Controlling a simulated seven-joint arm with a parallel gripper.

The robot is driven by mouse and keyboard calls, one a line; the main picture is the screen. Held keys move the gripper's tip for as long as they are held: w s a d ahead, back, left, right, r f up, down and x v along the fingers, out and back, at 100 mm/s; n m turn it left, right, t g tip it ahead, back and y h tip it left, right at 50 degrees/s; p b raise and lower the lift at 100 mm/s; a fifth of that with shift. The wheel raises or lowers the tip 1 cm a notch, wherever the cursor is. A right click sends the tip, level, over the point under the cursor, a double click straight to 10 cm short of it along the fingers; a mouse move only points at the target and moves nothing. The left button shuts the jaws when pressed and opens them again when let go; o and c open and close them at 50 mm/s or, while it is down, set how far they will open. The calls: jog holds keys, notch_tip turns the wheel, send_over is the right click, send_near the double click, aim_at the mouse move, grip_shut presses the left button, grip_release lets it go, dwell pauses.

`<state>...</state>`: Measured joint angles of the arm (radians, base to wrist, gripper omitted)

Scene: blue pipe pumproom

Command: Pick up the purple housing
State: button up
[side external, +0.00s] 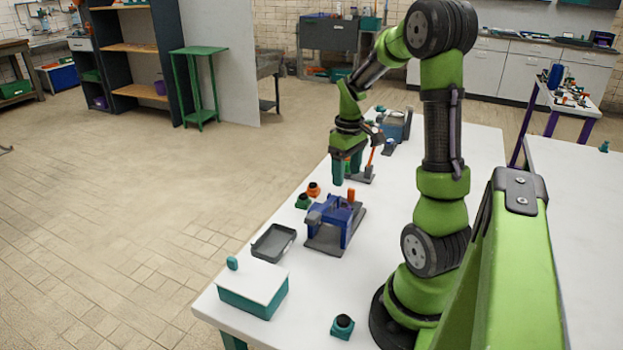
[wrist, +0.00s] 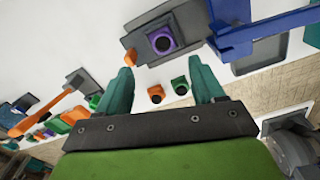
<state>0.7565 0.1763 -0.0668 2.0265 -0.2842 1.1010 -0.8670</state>
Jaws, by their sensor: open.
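The purple housing (wrist: 163,42) shows in the wrist view as a purple block with a dark round opening, on a grey plate above the middle of the picture. I cannot make it out in the side view. My gripper (wrist: 163,78) has two teal fingers spread apart with nothing held between them. In the wrist view the housing lies beyond the fingertips, apart from them. In the side view my gripper (side external: 347,170) points down over the white table, behind the blue frame fixture (side external: 335,215).
An orange housing (side external: 313,190) and a green housing (side external: 303,201) stand left of the blue fixture. A grey tray (side external: 273,242) and a teal box with a white lid (side external: 253,288) are nearer. An upright orange lever (side external: 371,155) stands close to my gripper.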

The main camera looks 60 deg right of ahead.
aim_at(343, 205)
jog(key=f, duration=0.9)
jog(key=shift+w+a+f, duration=0.1)
jog(key=shift+a, duration=0.1)
jog(key=shift+c, duration=0.2)
